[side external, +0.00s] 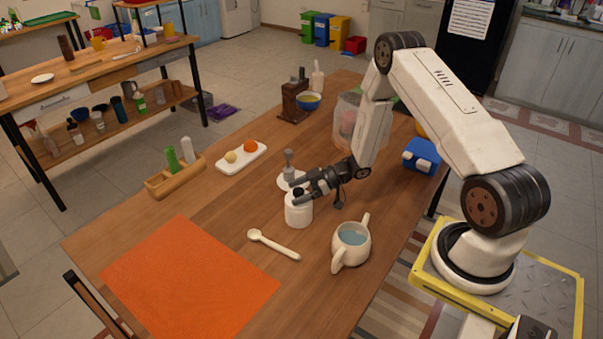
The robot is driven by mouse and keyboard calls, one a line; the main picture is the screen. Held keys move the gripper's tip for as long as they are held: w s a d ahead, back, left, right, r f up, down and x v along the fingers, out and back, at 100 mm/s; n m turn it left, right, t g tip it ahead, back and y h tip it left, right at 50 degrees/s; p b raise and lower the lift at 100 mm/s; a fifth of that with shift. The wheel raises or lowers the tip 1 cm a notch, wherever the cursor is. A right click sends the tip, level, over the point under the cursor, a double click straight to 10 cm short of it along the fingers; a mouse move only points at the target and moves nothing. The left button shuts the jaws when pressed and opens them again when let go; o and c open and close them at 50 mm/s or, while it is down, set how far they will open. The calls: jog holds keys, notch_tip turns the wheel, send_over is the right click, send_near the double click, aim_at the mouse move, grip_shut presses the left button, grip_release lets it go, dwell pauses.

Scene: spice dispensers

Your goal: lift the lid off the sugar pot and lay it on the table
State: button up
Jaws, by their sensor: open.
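A small white pot (298,213), which looks like the sugar pot, stands upright on the wooden table. Its lid carries a dark knob (298,191) and appears to sit on the pot, partly covered by my fingers. My gripper (294,193) reaches in from the right, level with the top of the pot. Its jaws are open, one finger on the far side of the knob and one on the near side. I cannot tell whether they touch it. The wooden table (215,223) carries the pot.
A white spoon (274,245) and a two-handled white vessel with bluish contents (337,250) lie in front. An orange mat (188,285) covers the front left. Bare wood lies left of the pot.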

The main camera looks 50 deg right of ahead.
grip_shut()
dwell(0.3)
jog(key=shift+r, duration=0.1)
jog(key=shift+r, duration=1)
jog(key=s+a+r, duration=0.2)
jog(key=s+r, duration=0.9)
jog(key=s, duration=0.3)
jog(key=shift+a, duration=0.3)
jog(key=shift+w, duration=0.15)
